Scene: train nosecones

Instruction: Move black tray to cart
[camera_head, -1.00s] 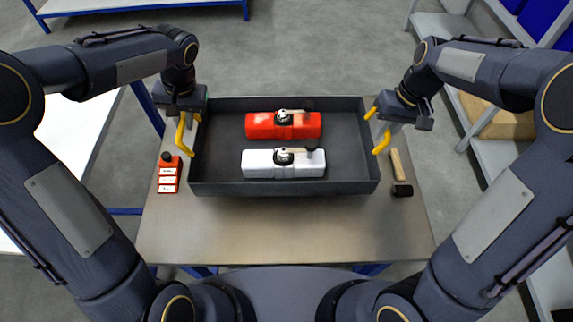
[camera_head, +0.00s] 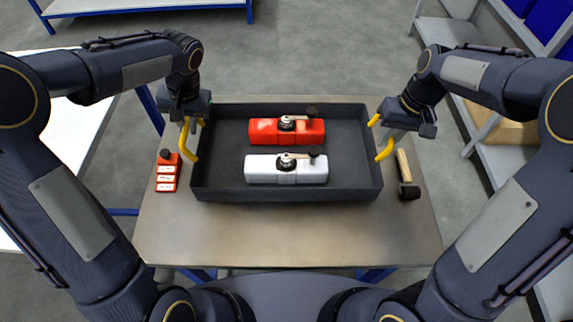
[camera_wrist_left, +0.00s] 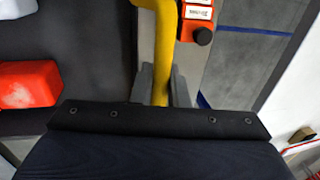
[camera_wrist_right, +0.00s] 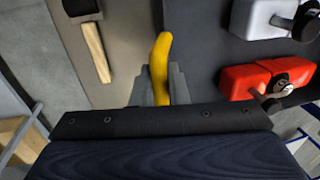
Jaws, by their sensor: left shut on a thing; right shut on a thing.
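The black tray (camera_head: 225,192) is over the table in the middle of the head view, with a yellow handle at each short end. A red nosecone part (camera_head: 262,131) and a white one (camera_head: 262,170) lie inside it, each with a dark-capped fitting on top. My left gripper (camera_head: 186,122) is shut on the tray's left yellow handle (camera_wrist_left: 163,45). My right gripper (camera_head: 387,124) is shut on the right yellow handle (camera_wrist_right: 160,60). I cannot tell whether the tray's underside touches the table. No cart is clearly identifiable.
The table (camera_head: 290,235) is bare in front of the tray. A red labelled block (camera_head: 167,175) lies left of the tray and a wooden-handled hammer (camera_head: 406,175) lies right of it. A white surface stands at the left and grey shelves (camera_head: 500,140) at the right.

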